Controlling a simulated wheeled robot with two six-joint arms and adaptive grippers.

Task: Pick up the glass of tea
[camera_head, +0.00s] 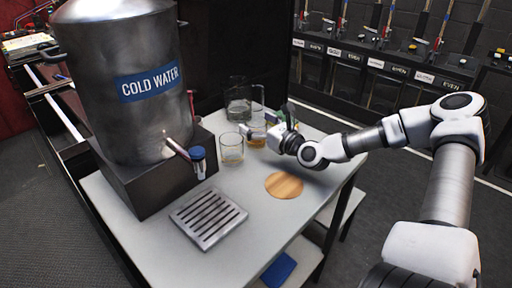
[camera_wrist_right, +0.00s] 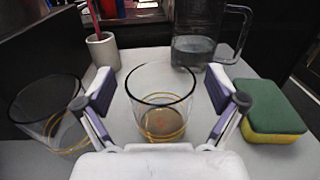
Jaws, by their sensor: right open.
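A clear glass with amber tea (camera_wrist_right: 162,118) stands upright on the table, between the open fingers of my right gripper (camera_wrist_right: 160,92) in the right wrist view. Both pads are apart from the glass, with a gap on each side. In the head view this glass (camera_head: 257,134) is partly hidden by my right gripper (camera_head: 262,129). My left gripper is not in view.
A glass jug of water (camera_wrist_right: 195,48) stands behind, and a green-yellow sponge (camera_wrist_right: 270,112) lies right of the gripper. A white cup (camera_wrist_right: 103,52) holds a red stick. The cold water tank (camera_head: 125,90), drip tray (camera_head: 208,216) and round wooden coaster (camera_head: 284,185) share the table.

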